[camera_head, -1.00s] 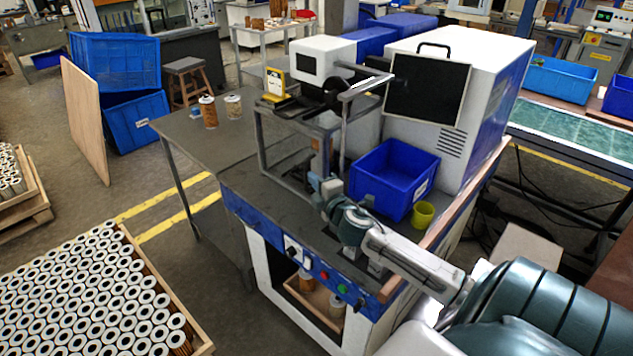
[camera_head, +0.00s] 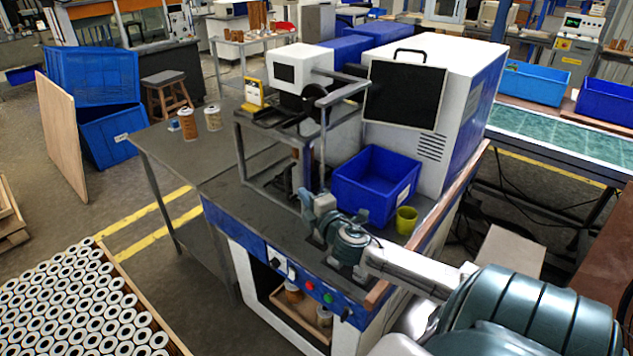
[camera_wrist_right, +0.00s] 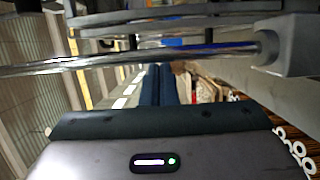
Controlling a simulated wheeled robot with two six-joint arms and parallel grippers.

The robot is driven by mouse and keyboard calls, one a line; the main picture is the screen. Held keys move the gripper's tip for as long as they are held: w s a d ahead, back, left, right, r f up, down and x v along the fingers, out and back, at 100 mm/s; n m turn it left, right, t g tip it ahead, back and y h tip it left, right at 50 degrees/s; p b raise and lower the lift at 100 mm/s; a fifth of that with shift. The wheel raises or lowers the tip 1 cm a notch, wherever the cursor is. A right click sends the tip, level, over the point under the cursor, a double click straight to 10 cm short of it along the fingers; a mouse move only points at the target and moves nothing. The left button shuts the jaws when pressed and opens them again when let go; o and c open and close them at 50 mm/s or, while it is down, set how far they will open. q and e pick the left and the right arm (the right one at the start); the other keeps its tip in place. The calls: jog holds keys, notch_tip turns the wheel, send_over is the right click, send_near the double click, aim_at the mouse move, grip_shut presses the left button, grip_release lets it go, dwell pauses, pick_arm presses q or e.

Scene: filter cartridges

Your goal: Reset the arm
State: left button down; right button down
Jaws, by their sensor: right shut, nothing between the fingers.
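My right arm comes in from the lower right in the head view. My right gripper (camera_head: 308,204) is over the front of the machine bench, beside the metal frame and left of the blue bin (camera_head: 376,185). In the right wrist view its two dark fingers (camera_wrist_right: 159,84) lie together with nothing between them. Metal bars cross the top of that view, close to the camera. My left gripper is not in view.
A grey metal frame (camera_head: 240,150) stands on the bench, close to my right gripper. A yellow-green cup (camera_head: 406,220) stands by the bin. Two cartridges (camera_head: 213,117) (camera_head: 187,123) stand on the side table. A crate of many cartridges (camera_head: 172,335) is at lower left.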

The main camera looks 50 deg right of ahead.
jog(key=v, duration=0.6)
jog(key=shift+s+b, duration=0.4)
jog(key=shift+a, duration=0.1)
